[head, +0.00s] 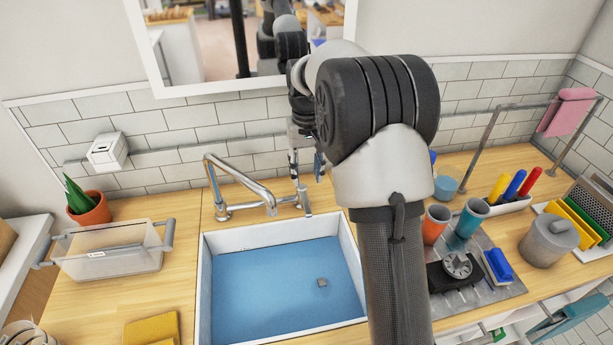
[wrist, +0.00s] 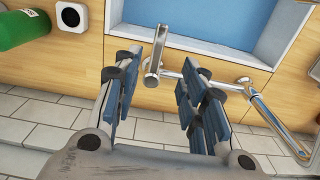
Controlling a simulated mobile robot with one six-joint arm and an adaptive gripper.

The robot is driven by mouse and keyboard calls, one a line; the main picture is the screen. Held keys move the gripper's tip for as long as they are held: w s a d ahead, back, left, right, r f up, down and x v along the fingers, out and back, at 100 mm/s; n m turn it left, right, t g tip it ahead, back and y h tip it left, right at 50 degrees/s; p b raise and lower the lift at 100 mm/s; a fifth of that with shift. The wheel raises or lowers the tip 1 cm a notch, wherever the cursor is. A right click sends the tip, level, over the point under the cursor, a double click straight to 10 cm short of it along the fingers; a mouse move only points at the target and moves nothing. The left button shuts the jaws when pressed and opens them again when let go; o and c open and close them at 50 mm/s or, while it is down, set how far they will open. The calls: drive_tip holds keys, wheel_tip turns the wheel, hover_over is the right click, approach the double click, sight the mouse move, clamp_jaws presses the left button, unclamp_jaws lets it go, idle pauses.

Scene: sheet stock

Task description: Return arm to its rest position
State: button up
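My arm reaches forward over the right side of the sink (head: 205,300) in the head view. My gripper (head: 308,165) shows there only in part, mostly hidden behind my own arm, near the tiled wall behind the sink. In the wrist view my gripper (wrist: 163,70) has its two blue-padded fingers apart, with nothing held between them. A metal tap part (wrist: 153,62) shows in the gap between the fingertips; whether it is touched cannot be told.
The tap (head: 240,180) stands behind the sink. A clear bin (head: 110,262) and a potted plant (head: 92,210) are at left. Cups (head: 471,218), a lidded pot (head: 548,242) and a rail (head: 480,150) are at right. A green object (wrist: 22,30) lies at the wrist view's corner.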

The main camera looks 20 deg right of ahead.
idle(0.4)
drive_tip(key=s+a+r+n+t, duration=0.1)
drive_tip(key=s+a+r, duration=0.3)
drive_tip(key=s+r, duration=0.3)
drive_tip(key=s+a+r+t, duration=0.1)
drive_tip(key=s+a+r, duration=0.2)
drive_tip(key=s+r, duration=0.4)
drive_tip(key=s+a+f+t, duration=0.1)
drive_tip(key=s+a+f, duration=0.1)
drive_tip(key=s, duration=0.7)
drive_tip(key=s+a+f+n+t, duration=0.1)
drive_tip(key=s+a+f, duration=0.1)
drive_tip(key=s, duration=0.7)
drive_tip(key=shift+s+t, duration=0.3)
